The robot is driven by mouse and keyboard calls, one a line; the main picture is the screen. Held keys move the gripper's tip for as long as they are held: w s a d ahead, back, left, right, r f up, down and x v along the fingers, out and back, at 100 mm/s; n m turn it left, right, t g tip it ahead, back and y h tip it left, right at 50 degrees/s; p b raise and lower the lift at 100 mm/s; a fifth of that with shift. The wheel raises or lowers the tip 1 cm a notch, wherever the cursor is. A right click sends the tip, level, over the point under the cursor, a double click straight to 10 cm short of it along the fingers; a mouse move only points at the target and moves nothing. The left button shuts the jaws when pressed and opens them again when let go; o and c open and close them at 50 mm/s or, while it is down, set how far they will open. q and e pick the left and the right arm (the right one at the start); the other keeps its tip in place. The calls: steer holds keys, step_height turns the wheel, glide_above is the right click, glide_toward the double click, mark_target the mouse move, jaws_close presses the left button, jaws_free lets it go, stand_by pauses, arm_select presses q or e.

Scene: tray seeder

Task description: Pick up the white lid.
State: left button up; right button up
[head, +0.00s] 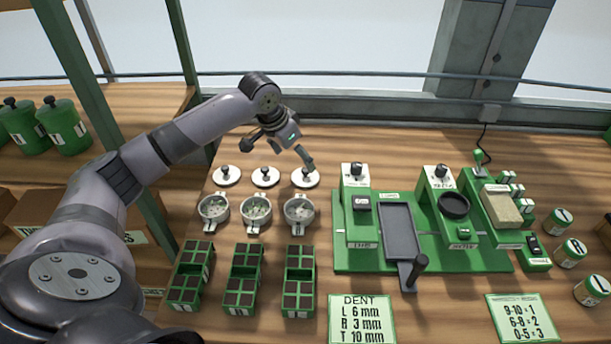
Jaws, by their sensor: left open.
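Three round white lids with dark knobs lie in a row on the wooden table: a left one (227,177), a middle one (265,178) and a right one (305,179). My left gripper (278,153) is open and empty, with its fingers spread wide. In the picture it appears just above the middle and right lids, one finger close to the right lid's knob. I cannot tell whether that finger touches it. My right gripper is not in view.
Three grey-white bowls (257,208) with handles stand in front of the lids. Dark-celled green seed trays (242,282) lie nearer. A green seeder board (345,262) with a dark tray (399,232) is to the right. Green jars (570,252) stand at far right.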

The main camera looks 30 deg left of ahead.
mark_target(305, 169)
arm_select(q)
steer(key=x, duration=0.5)
steer(key=p+x, duration=0.1)
steer(key=x, duration=0.1)
steer(key=shift+w+d+f, duration=0.2)
steer(key=shift+w+d, duration=0.1)
steer(key=shift+r, duration=0.1)
steer(key=c, duration=1)
